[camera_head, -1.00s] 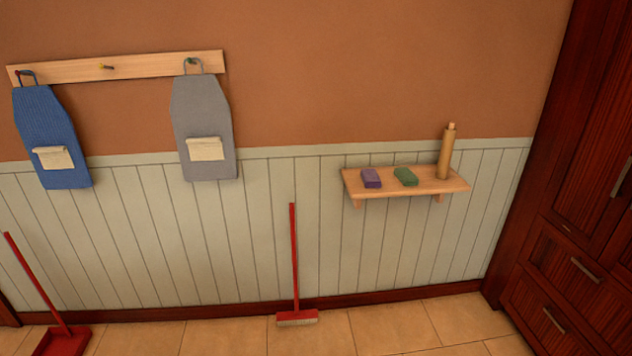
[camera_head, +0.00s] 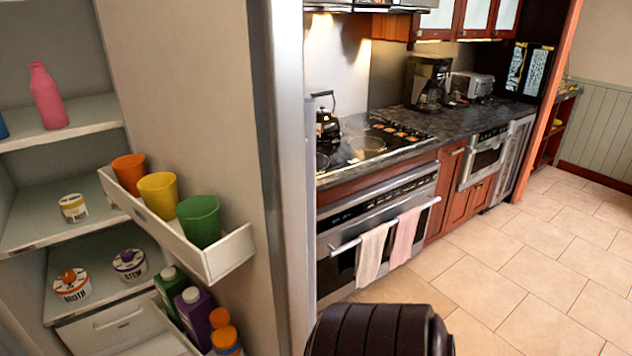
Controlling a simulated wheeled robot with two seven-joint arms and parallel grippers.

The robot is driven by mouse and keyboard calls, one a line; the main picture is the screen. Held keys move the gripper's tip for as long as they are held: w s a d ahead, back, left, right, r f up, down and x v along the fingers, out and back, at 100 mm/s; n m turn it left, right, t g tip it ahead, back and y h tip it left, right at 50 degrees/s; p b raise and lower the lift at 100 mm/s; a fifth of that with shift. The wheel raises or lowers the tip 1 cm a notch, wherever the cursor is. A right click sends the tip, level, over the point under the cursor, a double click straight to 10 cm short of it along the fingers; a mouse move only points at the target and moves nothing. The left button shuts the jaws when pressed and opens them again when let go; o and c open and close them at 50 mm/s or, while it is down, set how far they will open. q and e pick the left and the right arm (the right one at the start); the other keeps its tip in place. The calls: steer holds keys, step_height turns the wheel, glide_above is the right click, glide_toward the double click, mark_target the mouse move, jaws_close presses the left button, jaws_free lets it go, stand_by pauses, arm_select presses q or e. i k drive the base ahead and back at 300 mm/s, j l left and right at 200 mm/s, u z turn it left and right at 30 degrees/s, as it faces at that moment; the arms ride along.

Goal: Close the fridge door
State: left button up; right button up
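The fridge stands open at the left, and its shelves (camera_head: 90,115) and contents show. The fridge door (camera_head: 187,85) stands open beside the shelves, with its inner side toward me and its metallic edge (camera_head: 292,150) near the picture's middle. A white door bin (camera_head: 222,257) on it holds an orange, a yellow and a green cup. Neither gripper's fingers are in view.
Beyond the door are a counter with a stove (camera_head: 370,140), a kettle (camera_head: 326,122) and a coffee maker (camera_head: 428,82). Towels (camera_head: 405,236) hang on the oven handle. The tiled floor (camera_head: 530,270) at the right is clear. Bottles (camera_head: 195,308) stand low in the door.

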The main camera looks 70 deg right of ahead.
mark_target(211, 93)
steer(key=l+z, duration=0.25)
steer(key=l, duration=2)
steer(key=k, duration=0.05)
